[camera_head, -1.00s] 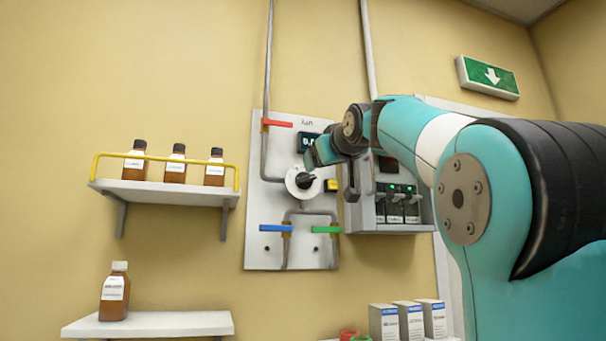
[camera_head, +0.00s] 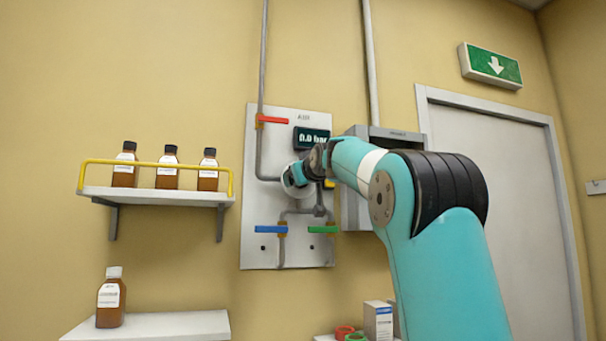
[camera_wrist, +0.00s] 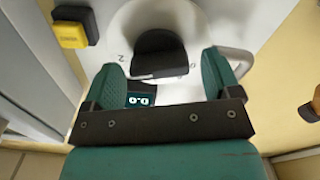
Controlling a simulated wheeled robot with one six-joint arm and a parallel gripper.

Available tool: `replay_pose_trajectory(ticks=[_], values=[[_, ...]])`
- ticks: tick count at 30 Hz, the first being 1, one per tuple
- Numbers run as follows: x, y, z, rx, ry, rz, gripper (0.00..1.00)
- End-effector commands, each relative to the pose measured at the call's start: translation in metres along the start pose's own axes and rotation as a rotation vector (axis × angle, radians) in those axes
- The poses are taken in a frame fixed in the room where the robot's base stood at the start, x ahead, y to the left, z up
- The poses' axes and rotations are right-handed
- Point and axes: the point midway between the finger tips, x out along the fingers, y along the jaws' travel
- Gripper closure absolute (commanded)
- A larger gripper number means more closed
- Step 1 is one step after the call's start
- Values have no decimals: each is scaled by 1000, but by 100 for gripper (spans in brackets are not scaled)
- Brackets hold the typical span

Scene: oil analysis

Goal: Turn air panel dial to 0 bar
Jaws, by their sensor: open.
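The grey-white air panel (camera_head: 257,225) hangs on the wall. Its dial has a black knob (camera_wrist: 158,52) on a white round plate (camera_wrist: 195,22), which carries small marks. My gripper (camera_wrist: 163,66) is open, with one teal finger on each side of the knob; I cannot tell whether they touch it. In the head view my gripper (camera_head: 297,180) covers most of the dial. The dark display (camera_head: 311,138) above the dial appears to read 0.0 bar, and 0.0 shows upside down on it (camera_wrist: 140,99) in the wrist view.
A yellow button (camera_wrist: 75,27) sits beside the dial. Red (camera_head: 273,120), blue (camera_head: 271,229) and green (camera_head: 324,229) handles and grey pipes are on the panel. A grey wall unit (camera_head: 352,207) is close on the right. A shelf (camera_head: 150,195) with brown bottles is left.

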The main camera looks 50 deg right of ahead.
Motion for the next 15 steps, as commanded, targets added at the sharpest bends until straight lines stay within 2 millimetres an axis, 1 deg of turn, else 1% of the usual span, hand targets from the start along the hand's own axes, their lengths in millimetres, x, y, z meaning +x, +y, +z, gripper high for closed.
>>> replay_pose_trajectory(ticks=[3,4,5,6,8,9,10,15], values=[[0,0,0,0,0,0,17],[0,0,0,0,0,0,22],[0,0,0,0,0,0,29],[0,0,0,0,0,0,38],[0,0,0,0,0,0,52],[0,0,0,0,0,0,61],[0,0,0,0,0,0,66],[-1,0,0,-4,0,0,66]])
